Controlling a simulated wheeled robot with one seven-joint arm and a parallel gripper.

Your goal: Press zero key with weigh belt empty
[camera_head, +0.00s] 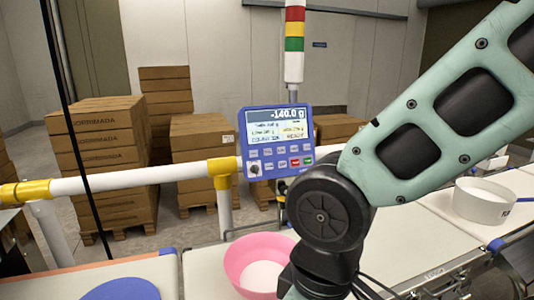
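The blue control panel (246,130) is mounted on the white rail behind the belts. Its display (278,125) reads -140.0 g at the top, with smaller text and READY below. Several small keys (280,155) lie under the display, one red and one green; their labels are too small to read, so I cannot tell which is zero. A pink bowl (241,263) stands on the pale middle belt section (208,270), partly hidden by my arm. I cannot tell for sure whether this section is the weigh belt. My gripper is below the picture edge.
A white round container (483,200) stands on the right belt (405,230). A blue disc (120,290) lies on the left section. The white rail (140,178) with yellow joints runs behind the belts. A red-yellow-green light tower (294,40) rises behind the panel. Cartons (105,130) are stacked behind.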

